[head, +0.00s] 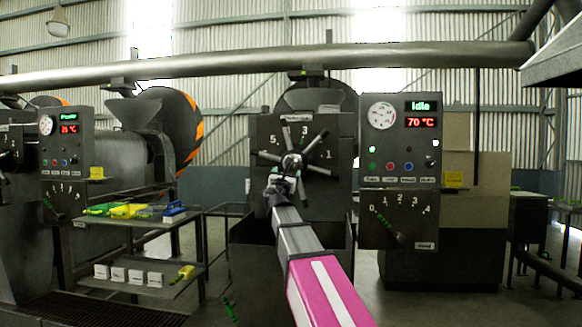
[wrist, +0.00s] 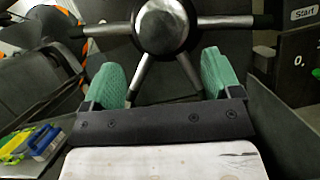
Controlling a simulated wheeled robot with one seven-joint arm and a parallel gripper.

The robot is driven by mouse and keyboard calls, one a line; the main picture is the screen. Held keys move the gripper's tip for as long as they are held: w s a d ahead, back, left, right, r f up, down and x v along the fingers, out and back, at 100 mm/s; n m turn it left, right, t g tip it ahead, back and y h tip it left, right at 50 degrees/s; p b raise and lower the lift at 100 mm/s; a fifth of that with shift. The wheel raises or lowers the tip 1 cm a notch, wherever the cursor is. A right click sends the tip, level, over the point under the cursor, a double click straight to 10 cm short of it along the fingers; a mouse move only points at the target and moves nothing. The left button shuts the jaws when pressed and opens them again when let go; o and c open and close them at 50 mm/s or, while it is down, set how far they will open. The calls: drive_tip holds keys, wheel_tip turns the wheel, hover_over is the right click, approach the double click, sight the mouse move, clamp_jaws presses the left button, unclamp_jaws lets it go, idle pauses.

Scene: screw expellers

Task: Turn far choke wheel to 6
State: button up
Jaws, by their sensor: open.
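A spoked choke wheel (head: 291,161) with a dark round hub is on the front plate of the middle expeller. The numbers 5, 3 and 1 show on its plate (head: 268,131); the lower part of the scale is hidden by the wheel and my arm. My gripper (head: 281,187) is at the lower part of this wheel. In the wrist view the wheel hub (wrist: 166,25) is above my gripper (wrist: 161,80), whose green fingers are open. Two lower spokes run down between the fingers, apart from both pads.
Right of the wheel is a control panel (head: 399,130) reading Idle and 70 °C, with a smaller 0–4 dial (head: 399,216) below. A shelf (head: 143,219) with tools stands left. Another expeller panel (head: 66,150) is further left, with part of another wheel (head: 14,148) at the edge.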

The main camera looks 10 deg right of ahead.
sight(293, 164)
drive_tip(key=x, duration=0.8)
drive_tip(key=shift+w+d+r, duration=0.1)
drive_tip(key=shift+w, duration=0.1)
drive_tip(key=shift+c, duration=0.3)
drive_tip(key=c, duration=1.2)
